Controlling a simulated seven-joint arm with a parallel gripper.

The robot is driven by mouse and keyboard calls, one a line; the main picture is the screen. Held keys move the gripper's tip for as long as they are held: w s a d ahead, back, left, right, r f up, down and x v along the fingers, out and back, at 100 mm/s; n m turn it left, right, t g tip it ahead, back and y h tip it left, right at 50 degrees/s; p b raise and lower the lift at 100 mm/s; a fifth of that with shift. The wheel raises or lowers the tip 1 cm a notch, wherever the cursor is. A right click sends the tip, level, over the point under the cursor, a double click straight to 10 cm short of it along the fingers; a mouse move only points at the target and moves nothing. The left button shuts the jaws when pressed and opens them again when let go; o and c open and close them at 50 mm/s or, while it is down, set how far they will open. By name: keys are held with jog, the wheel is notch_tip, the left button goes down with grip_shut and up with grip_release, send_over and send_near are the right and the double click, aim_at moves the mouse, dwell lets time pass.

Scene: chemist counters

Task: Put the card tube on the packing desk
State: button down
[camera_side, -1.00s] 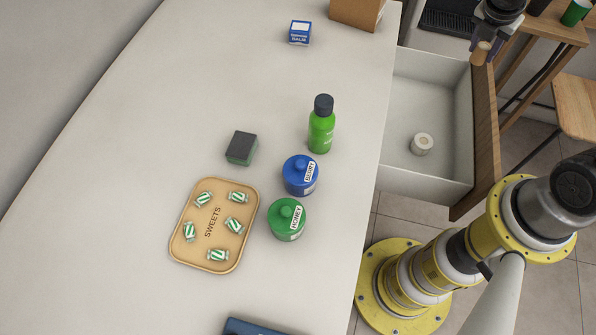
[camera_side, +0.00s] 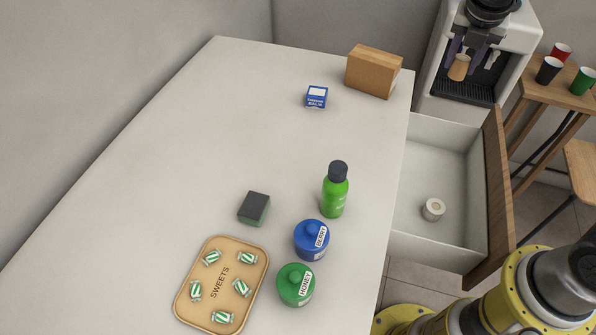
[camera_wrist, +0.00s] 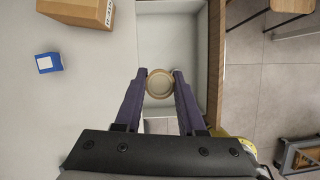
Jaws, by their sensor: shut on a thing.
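My gripper (camera_side: 462,51) is shut on the card tube (camera_side: 459,68), a short tan cylinder held upright between the fingers. In the wrist view the tube (camera_wrist: 160,83) shows end-on between the two dark purple fingertips. My gripper holds it raised at the far end of the open drawer (camera_side: 455,140), in front of a white machine in the side view. I cannot tell which surface in view is the packing desk.
A white roll (camera_side: 433,209) lies in the drawer. The counter (camera_side: 180,150) holds a cardboard box (camera_side: 373,72), a blue balm box (camera_side: 316,97), a sponge (camera_side: 254,208), a green bottle (camera_side: 335,190), blue (camera_side: 311,240) and green (camera_side: 294,285) jars and a sweets tray (camera_side: 262,262). Cups stand on a wooden stand (camera_side: 548,92).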

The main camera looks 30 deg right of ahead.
jog(key=w+a+n+t+y, duration=0.3)
jog(key=a+n, duration=0.5)
jog(key=a, duration=1.5)
jog(key=s+a+n+g+y, duration=0.1)
jog(key=s+a+n, duration=0.15)
jog(key=a, duration=0.65)
jog(key=s+a+n+y, duration=0.1)
jog(key=s+a+n, duration=0.15)
jog(key=a, duration=0.55)
jog(key=w+a+f, duration=0.3)
jog(key=f, duration=0.1)
jog(key=w+a+f, duration=0.2)
jog(key=w+f, duration=0.1)
jog(key=f, duration=0.2)
jog(key=w+a+f, duration=0.3)
jog(key=w+f, duration=0.1)
jog(key=f, duration=0.1)
jog(key=shift+a, duration=0.35)
jog(key=shift+w+a+f, duration=0.3)
jog(key=shift+w+f, duration=0.1)
jog(key=shift+f, duration=0.2)
jog(key=shift+a+f, duration=0.1)
jog(key=shift+f, duration=1.5)
jog(key=shift+f, duration=0.1)
